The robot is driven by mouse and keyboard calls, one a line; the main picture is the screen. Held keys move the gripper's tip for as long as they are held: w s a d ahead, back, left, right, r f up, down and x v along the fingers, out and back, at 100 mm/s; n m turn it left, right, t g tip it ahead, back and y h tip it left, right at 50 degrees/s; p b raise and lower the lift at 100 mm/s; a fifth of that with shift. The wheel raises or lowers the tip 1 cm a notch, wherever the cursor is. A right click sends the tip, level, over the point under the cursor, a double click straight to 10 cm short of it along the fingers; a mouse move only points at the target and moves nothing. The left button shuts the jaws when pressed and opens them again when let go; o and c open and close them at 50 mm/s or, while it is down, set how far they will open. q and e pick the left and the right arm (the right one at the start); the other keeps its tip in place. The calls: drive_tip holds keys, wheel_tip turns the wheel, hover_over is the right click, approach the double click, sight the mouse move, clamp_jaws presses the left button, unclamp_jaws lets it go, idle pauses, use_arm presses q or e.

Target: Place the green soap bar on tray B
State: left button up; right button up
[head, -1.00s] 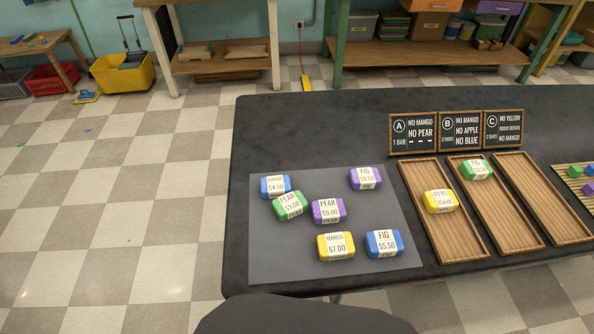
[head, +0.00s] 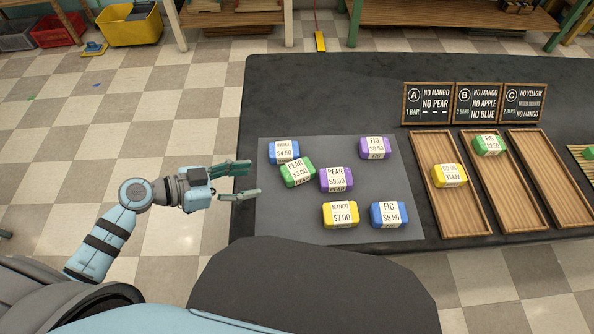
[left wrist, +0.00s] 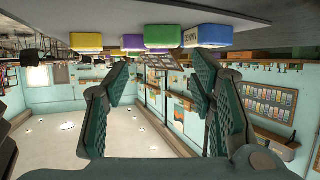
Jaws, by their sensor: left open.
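A green soap bar (head: 297,172) labelled PEAR $3.00 lies on the grey mat (head: 283,222), close to a blue bar. Another green bar (head: 489,145) lies at the far end of tray B (head: 512,197), the middle tray. My left gripper (head: 254,179) is open and empty at the mat's left edge, its fingers pointing right toward the PEAR green bar, apart from it. In the left wrist view, which looks upside down, a green bar (left wrist: 163,37) shows ahead between the open fingers (left wrist: 162,75). My right gripper is not in view.
Blue (head: 284,152), purple (head: 336,180), yellow (head: 340,215) and other bars surround the green one on the mat. Tray A (head: 463,212) holds a yellow bar (head: 449,176); tray C (head: 545,175) is empty. Signs (head: 477,104) stand behind the trays.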

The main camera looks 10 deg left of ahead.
use_arm(q)
drive_tip(key=b, duration=0.2)
approach(292, 171)
drive_tip(key=d+f, duration=0.1)
drive_tip(key=w+d+f, duration=0.1)
drive_tip(key=shift+w+d+f, duration=0.15)
drive_tip(key=shift+w+d, duration=0.1)
drive_tip(key=shift+w, duration=0.1)
drive_tip(key=x, duration=0.1)
drive_tip(key=b+x, duration=0.1)
drive_tip(key=x, duration=0.1)
drive_tip(key=r+x, duration=0.1)
drive_tip(key=x, duration=0.1)
drive_tip(key=shift+w+d+f, duration=0.15)
drive_tip(key=shift+w+d, duration=0.1)
drive_tip(key=shift+d, duration=0.05)
